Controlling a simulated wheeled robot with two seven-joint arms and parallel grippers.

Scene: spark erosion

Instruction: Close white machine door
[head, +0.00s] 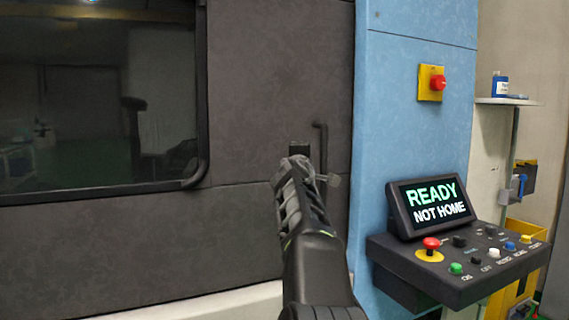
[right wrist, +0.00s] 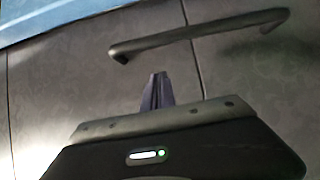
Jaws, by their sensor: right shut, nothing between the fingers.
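The machine door (head: 255,110) is a large dark grey panel with a dark window (head: 90,100) at its left; it looks dark grey, not white. Its right edge lies along the blue column (head: 412,130), with no clear gap showing. A dark bar handle (head: 321,145) stands upright near that edge; the handle also crosses the right wrist view (right wrist: 205,34). My right gripper (head: 300,150) is in front of the door, just left of the handle. Its fingers (right wrist: 157,76) are shut and empty, apart from the bar in the wrist view. My left gripper is not in view.
A control console (head: 460,262) with buttons juts out at the right; its screen (head: 432,205) reads "READY NOT HOME". A red button on a yellow plate (head: 431,83) sits on the blue column. A small shelf (head: 507,101) holds a blue bottle (head: 500,86) farther right.

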